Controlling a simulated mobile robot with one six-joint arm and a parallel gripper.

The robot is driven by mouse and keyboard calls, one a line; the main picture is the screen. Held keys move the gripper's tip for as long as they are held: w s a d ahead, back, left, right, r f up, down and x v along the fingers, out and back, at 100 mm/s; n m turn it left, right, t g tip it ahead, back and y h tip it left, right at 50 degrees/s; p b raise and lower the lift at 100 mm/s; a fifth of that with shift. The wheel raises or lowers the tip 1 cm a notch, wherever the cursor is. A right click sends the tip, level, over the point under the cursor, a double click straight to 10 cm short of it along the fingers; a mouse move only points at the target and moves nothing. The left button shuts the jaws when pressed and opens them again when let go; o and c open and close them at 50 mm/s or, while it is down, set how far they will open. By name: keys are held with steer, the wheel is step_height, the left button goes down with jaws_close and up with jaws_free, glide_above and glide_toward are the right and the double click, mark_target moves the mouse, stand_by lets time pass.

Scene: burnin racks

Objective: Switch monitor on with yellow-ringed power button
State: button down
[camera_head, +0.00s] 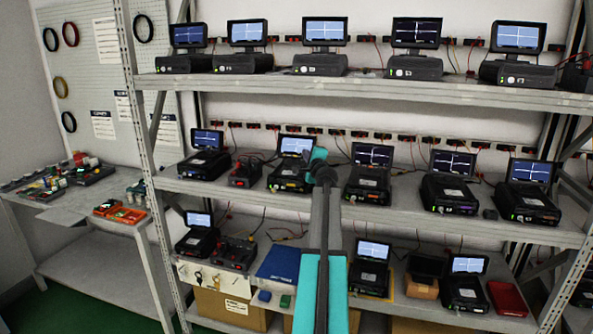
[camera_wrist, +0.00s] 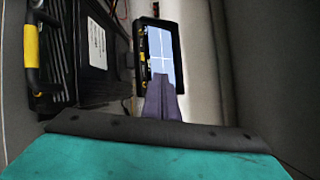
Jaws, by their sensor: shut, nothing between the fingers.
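In the wrist view a small black monitor (camera_wrist: 177,30) is seen turned on its side. Its screen (camera_wrist: 160,48) is lit pale blue with white cross lines. Small yellowish marks (camera_wrist: 142,57) run along its left bezel; which one is the ringed power button is too small to tell. My gripper (camera_wrist: 160,78) is shut and empty, its tips overlapping the screen's lower end; whether they touch is unclear. In the head view my gripper (camera_head: 312,157) is at the middle shelf beside the lit monitor (camera_head: 297,146), partly hiding it.
A black instrument with a yellow-banded handle (camera_wrist: 31,60) stands left of the monitor in the wrist view. Several instruments with lit monitors line the shelves. The upper shelf (camera_head: 350,84) overhangs the middle shelf (camera_head: 420,213). A workbench (camera_head: 75,210) stands left.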

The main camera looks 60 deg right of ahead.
steer(key=a+r+p, duration=0.1)
steer(key=s+a+r+p, duration=0.1)
steer(key=a+r, duration=0.1)
steer(key=shift+s+a, duration=0.1)
steer(key=shift+a, duration=0.1)
stand_by(0.3)
stand_by(0.4)
